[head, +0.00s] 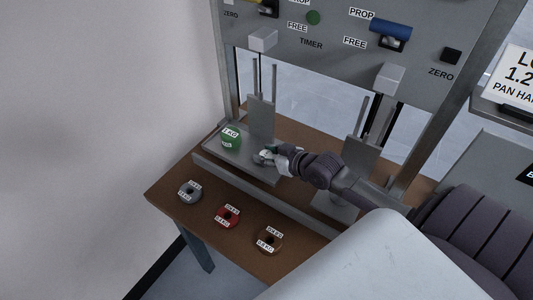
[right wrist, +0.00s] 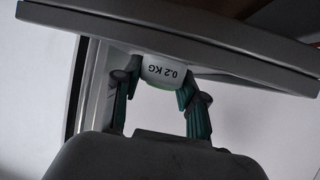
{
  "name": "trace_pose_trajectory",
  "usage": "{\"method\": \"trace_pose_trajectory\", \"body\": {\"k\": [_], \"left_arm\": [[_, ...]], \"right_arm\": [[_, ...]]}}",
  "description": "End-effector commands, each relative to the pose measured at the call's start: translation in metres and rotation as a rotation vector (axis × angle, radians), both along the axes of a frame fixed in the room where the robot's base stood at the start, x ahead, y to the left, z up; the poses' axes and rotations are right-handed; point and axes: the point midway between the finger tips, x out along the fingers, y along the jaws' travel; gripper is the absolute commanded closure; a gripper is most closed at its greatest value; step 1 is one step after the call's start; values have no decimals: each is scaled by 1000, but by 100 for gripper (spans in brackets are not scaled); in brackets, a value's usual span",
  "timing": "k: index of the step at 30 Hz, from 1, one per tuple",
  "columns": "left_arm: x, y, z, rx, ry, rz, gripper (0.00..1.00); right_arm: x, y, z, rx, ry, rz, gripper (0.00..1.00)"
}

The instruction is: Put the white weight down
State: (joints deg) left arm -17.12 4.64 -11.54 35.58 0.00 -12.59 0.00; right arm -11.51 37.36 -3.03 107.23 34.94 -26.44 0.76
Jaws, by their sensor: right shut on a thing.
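The white weight (right wrist: 163,71), marked 0.2 KG, sits between the fingers of my right gripper (right wrist: 157,84) in the right wrist view. My right gripper (head: 272,157) is shut on it at the right part of the left pan (head: 225,160) in the head view, where the fingers mostly hide the weight. In the wrist view the weight meets the pan's edge (right wrist: 210,55); I cannot tell whether it bears on the pan. A green 1 KG weight (head: 231,138) stands on the same pan, left of my gripper. My left gripper is not in view.
A grey weight (head: 190,191), a red weight (head: 228,216) and a brown weight (head: 268,240) lie on the wooden table (head: 168,190) in front of the pan. A grey panel (head: 330,45) with levers and labels stands behind. My right arm crosses over the right pan.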

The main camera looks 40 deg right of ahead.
Motion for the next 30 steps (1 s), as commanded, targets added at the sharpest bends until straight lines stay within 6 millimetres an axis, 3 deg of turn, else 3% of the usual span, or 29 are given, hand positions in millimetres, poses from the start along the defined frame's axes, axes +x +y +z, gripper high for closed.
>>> {"method": "trace_pose_trajectory", "body": {"k": [9,10,14,24,30], "left_arm": [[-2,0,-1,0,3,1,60],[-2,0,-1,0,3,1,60],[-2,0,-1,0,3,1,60],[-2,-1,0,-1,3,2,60],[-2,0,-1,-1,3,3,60]], "right_arm": [[0,0,-2,0,-2,-1,100],[0,0,-2,0,0,0,55],[0,0,-2,0,0,-1,34],[0,0,1,0,-1,0,34],[-23,-5,10,-2,2,1,34]]}}
